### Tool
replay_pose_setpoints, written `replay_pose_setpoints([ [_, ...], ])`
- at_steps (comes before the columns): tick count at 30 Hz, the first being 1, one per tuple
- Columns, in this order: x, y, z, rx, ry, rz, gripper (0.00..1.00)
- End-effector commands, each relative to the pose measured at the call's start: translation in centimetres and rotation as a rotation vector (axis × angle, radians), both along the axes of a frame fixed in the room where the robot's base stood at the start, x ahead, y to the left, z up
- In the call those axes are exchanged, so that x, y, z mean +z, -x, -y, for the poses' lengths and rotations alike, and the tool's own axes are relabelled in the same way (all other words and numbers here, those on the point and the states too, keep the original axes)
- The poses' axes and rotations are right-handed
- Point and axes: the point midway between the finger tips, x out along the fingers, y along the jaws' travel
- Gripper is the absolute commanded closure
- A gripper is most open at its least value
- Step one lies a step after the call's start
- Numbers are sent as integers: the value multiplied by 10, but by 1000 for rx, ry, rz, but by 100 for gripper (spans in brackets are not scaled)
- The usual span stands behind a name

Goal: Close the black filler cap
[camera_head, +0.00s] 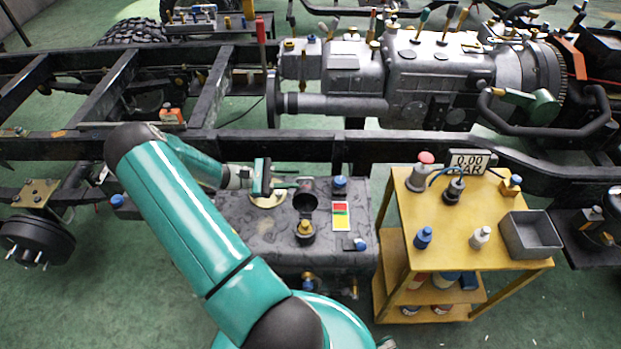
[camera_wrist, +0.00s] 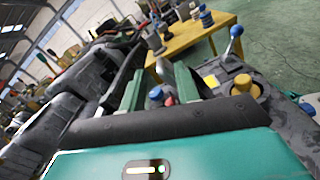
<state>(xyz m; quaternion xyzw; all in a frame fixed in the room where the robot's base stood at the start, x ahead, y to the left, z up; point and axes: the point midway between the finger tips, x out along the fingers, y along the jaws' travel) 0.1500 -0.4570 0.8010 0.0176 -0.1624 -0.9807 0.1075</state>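The black filler cap (camera_head: 305,203) is a dark round disc on top of the dark grey tank (camera_head: 245,235) in the head view. It looks tilted up, though its hinge is hard to make out. My gripper (camera_head: 291,184) is above the tank, just behind and left of the cap, pointing right. In the wrist view my two green fingers (camera_wrist: 158,74) stand apart with nothing clearly held between them. A pale ring (camera_head: 268,199) shows on the tank under my gripper. I cannot clearly pick out the cap in the wrist view.
A brass-coloured knob (camera_head: 305,228) on a black base, a blue cap (camera_head: 340,184) and a red-yellow label (camera_head: 341,215) are on the tank. A yellow cart (camera_head: 455,255) with bottles and a grey tray (camera_head: 531,235) stands right. The chassis rail (camera_head: 400,148) runs behind.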

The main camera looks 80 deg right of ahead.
Motion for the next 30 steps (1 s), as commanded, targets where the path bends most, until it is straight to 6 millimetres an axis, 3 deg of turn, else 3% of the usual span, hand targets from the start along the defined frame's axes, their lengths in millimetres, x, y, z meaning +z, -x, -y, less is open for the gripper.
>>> replay_pose_setpoints([
  [3, 0, 24, 5, -2, -2, 0, 68],
  [9, 0, 53, 11, -1, -1, 0, 68],
  [21, 0, 62, 14, 3, 0, 1, 68],
  [26, 0, 61, 14, 3, 0, 1, 100],
  [30, 1, 61, 15, 5, 2, 2, 100],
])
